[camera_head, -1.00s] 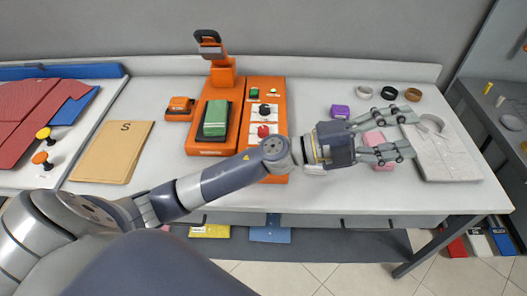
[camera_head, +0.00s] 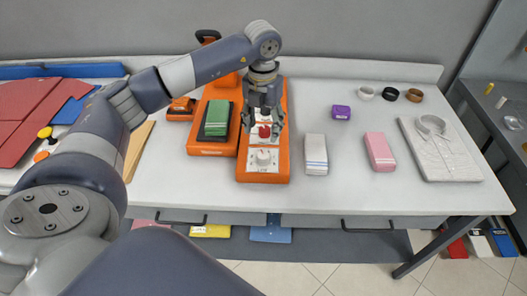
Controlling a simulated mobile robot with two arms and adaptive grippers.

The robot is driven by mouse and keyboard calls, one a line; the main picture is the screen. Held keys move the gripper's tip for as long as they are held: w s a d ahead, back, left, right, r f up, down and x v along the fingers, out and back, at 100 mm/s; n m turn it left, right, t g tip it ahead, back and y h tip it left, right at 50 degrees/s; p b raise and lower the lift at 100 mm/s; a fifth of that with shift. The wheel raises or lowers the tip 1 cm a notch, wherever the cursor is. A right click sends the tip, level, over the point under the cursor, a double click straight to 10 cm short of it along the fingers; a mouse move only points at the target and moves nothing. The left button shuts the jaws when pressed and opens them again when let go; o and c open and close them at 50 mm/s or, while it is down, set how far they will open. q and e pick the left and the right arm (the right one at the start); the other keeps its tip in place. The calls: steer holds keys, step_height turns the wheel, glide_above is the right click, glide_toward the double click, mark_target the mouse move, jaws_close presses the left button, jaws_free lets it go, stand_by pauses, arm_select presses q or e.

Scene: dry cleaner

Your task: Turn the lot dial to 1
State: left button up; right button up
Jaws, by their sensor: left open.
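The orange control box (camera_head: 280,174) stands on the table and has a white dial (camera_head: 263,156) on a pale plate near its front end. The small lettering and the dial's setting are too small to read with certainty. A red knob (camera_head: 264,131) sits just behind the white dial. My left gripper (camera_head: 264,127) points down over the box, open, with its fingers on either side of the red knob. I cannot tell whether they touch it. The gripper hides the rear part of the box. My right gripper is not in view.
The table front there is clear.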

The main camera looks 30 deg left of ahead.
mark_target(263, 154)
arm_select(q)
step_height(263, 154, down, 9)
steer(key=p, duration=0.3)
steer(key=shift+f, duration=0.9)
steer(key=c, duration=1.1)
